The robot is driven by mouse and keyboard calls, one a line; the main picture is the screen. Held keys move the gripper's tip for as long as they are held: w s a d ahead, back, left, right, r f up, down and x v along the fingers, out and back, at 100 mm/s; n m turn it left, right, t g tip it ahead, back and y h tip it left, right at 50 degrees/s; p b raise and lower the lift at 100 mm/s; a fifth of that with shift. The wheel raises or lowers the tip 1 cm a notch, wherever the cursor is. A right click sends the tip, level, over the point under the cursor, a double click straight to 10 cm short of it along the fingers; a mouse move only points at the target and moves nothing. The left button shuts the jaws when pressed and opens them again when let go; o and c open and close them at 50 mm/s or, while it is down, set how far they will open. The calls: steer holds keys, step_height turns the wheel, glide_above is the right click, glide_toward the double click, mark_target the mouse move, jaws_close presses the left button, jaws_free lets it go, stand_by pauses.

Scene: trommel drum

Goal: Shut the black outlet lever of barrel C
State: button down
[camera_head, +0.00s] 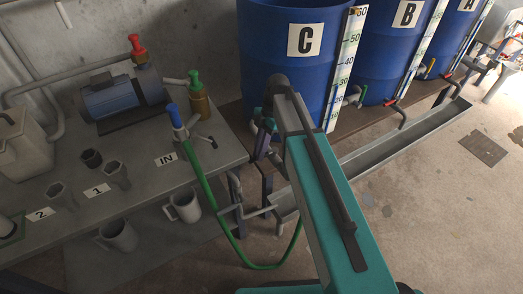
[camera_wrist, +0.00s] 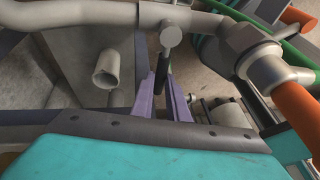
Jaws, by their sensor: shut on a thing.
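Barrel C (camera_head: 288,75) is a blue drum with a white C label and a level scale, at the top middle of the head view. In the wrist view, the black lever (camera_wrist: 168,75) hangs below a grey valve body (camera_wrist: 171,36) on a grey pipe. My gripper (camera_wrist: 165,88) has its two purple fingers on either side of the lever and is shut on it. The lever's lower end is hidden between the fingers. How far the valve is turned I cannot tell.
Barrels B (camera_head: 400,45) and A (camera_head: 460,30) stand to the right. A metal trough (camera_head: 405,138) runs below them. A bench (camera_head: 130,180) with a pump (camera_head: 122,97) is left. A green hose (camera_head: 213,205) hangs from it. Orange pipes (camera_wrist: 298,110) are close on the right in the wrist view.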

steer(key=shift+w+d+r, duration=0.2)
steer(key=shift+w+d, duration=0.1)
steer(key=shift+w, duration=0.05)
steer(key=c, duration=1.9)
jaws_free()
steer(key=shift+o, duration=0.8)
steer(key=shift+s+a+f, duration=0.1)
steer(key=shift+s+a, duration=0.05)
steer(key=shift+s, duration=0.05)
steer(key=v, duration=1.2)
steer(key=shift+s, duration=0.25)
